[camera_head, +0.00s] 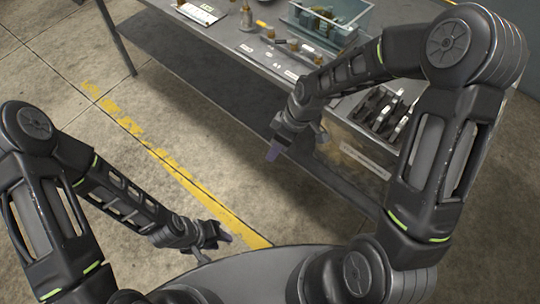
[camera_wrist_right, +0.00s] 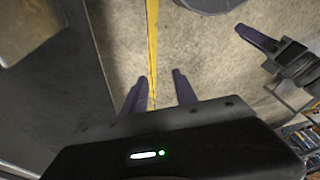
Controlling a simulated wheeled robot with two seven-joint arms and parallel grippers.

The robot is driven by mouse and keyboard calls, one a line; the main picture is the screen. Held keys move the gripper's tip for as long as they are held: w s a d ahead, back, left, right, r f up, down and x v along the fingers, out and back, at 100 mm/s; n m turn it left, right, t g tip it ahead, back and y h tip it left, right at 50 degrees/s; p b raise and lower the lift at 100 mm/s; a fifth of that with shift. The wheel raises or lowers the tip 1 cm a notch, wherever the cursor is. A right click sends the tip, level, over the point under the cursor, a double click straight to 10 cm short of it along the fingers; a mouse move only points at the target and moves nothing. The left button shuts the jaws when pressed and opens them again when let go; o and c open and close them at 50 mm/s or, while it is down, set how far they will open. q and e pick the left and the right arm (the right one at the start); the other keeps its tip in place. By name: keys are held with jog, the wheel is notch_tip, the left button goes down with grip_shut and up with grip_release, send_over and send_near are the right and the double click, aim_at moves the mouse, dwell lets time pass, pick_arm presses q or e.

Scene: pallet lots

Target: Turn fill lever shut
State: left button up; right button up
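I cannot clearly make out a fill lever. Small brass-coloured fittings (camera_head: 247,19) stand on the grey workbench (camera_head: 222,32) at the top of the head view, and any one of them could carry it. My right gripper (camera_head: 273,153) hangs in front of the bench's near edge, pointing down and apart from the fittings. In the right wrist view its two purple fingers (camera_wrist_right: 160,92) are spread with only floor between them. My left gripper (camera_head: 224,236) is low over the floor, away from the bench. Its fingers are too small and overlapped to judge; part of it shows in the right wrist view (camera_wrist_right: 262,40).
A clear bluish bin (camera_head: 335,22) with parts inside stands on the bench's back right. A tray of dark parts (camera_head: 385,112) is at the right, partly behind my right arm. A yellow line (camera_head: 150,148) crosses the concrete floor, which is clear at left.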

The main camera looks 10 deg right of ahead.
jog(key=shift+s+f, duration=0.45)
jog(key=shift+s, duration=0.15)
